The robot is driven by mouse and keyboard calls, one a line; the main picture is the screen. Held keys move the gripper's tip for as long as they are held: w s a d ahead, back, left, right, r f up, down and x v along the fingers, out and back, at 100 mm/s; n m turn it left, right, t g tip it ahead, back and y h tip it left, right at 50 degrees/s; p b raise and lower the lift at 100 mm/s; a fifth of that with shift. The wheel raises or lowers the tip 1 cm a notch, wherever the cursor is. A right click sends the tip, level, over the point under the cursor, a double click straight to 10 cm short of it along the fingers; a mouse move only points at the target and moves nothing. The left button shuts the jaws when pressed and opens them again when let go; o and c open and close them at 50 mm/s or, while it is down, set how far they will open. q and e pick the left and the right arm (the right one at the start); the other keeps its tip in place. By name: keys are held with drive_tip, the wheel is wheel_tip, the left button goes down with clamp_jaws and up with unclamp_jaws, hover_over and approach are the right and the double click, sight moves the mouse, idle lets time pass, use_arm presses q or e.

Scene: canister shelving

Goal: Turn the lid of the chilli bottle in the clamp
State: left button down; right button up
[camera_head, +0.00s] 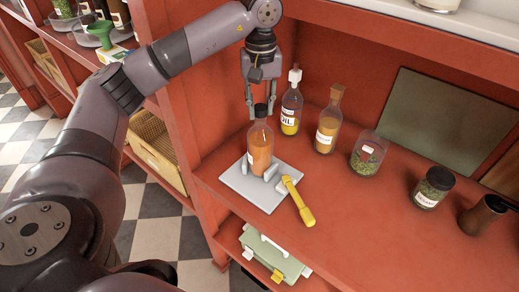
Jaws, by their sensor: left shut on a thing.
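The chilli bottle (260,148), with orange contents and a dark lid (261,110), stands upright in the clamp (245,187). The clamp has a light grey base plate, grey jaws at the bottle's lower part and a yellow handle (299,202) pointing to the front right. My left gripper (261,107) points down over the bottle from above. Its fingers are on either side of the dark lid, shut on it. My right gripper is not in the picture.
Behind the clamp stand an oil bottle (291,108) and a corked bottle (327,131). To the right are a jar of green herbs (367,156), a black-lidded jar (433,187) and a brown pot (482,215). The red shelf in front of these jars is clear.

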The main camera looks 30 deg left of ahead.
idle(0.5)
use_arm(q)
drive_tip(key=n, duration=0.5)
drive_tip(key=shift+n, duration=0.3)
drive_tip(key=n, duration=0.5)
drive_tip(key=shift+n+p, duration=0.3)
drive_tip(key=shift+p, duration=0.1)
drive_tip(key=n, duration=0.5)
drive_tip(key=n+p, duration=0.1)
drive_tip(key=n, duration=0.5)
drive_tip(key=shift+n, duration=0.3)
drive_tip(key=c, duration=1.2)
unclamp_jaws()
drive_tip(key=shift+c, duration=0.2)
